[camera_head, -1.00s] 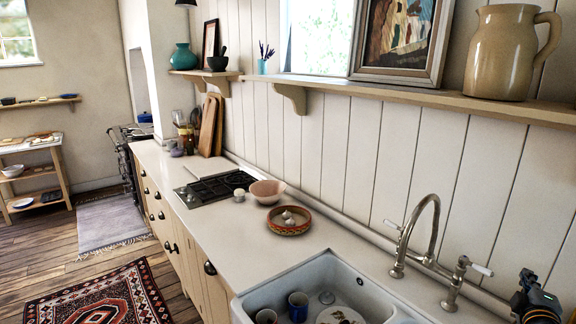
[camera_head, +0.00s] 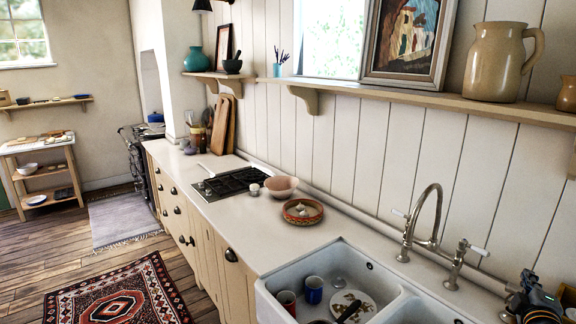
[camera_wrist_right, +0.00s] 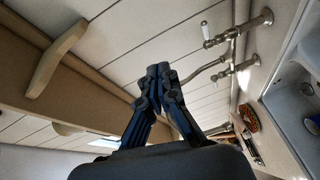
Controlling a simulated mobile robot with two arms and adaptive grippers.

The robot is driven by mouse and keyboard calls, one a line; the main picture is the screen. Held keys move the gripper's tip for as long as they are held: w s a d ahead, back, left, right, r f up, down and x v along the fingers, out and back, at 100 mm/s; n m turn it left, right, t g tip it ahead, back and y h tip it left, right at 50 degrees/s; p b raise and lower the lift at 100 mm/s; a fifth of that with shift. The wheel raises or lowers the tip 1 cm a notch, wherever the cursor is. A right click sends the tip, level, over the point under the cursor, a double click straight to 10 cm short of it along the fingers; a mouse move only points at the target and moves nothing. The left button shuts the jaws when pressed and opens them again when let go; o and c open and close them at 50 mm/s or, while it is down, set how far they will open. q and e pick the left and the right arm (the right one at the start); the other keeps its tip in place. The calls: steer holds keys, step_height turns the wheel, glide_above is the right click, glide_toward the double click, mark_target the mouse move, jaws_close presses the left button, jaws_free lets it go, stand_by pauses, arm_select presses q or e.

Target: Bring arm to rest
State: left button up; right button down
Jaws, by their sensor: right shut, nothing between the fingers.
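My right gripper (camera_head: 525,283) is at the lower right edge of the head view, near the wall and to the right of the tap (camera_head: 432,215). In the right wrist view its two dark fingers (camera_wrist_right: 158,72) come together at the tips, with nothing between them. The tap (camera_wrist_right: 222,68) shows there beyond the fingers, to the right. The gripper stands apart from the shelf (camera_head: 400,88) in the head view. Most of the right arm is out of the picture. My left gripper is in neither view.
A white sink (camera_head: 268,290) holds mugs (camera_head: 314,290) and a plate (camera_head: 364,305). On the counter (camera_head: 232,212) are a patterned dish (camera_head: 303,219), a pink bowl (camera_head: 281,187) and a hob (camera_head: 228,182). A large jug (camera_head: 497,62) stands on the shelf. Open floor lies at the left.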

steer(key=s+a+f+m+g+y, duration=0.2)
steer(key=s+a+f+g, duration=0.1)
steer(key=s+a+f, duration=0.6)
steer(key=s+a+f+m+g+y, duration=0.25)
steer(key=s+a+f, duration=0.35)
steer(key=a+f, duration=0.4)
steer(key=s+a+f+m+g+y, duration=0.25)
steer(key=s+a+g+y, duration=0.3)
steer(key=s+a, duration=1.25)
steer(key=s+f+g+b, duration=0.25)
steer(key=f+b, duration=0.45)
steer(key=f, duration=2.6)
arm_select(q)
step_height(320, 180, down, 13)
steer(key=b, duration=0.6)
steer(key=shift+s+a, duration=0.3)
arm_select(e)
steer(key=s+d+f, duration=0.2)
steer(key=s+f, duration=0.6)
steer(key=f, duration=0.3)
steer(key=s+d+f+h, duration=0.1)
steer(key=s+f, duration=0.8)
steer(key=f, duration=0.1)
steer(key=shift+s+d+f, duration=0.25)
steer(key=shift+d+f, duration=0.1)
steer(key=shift+f, duration=0.05)
steer(key=shift+g, duration=0.25)
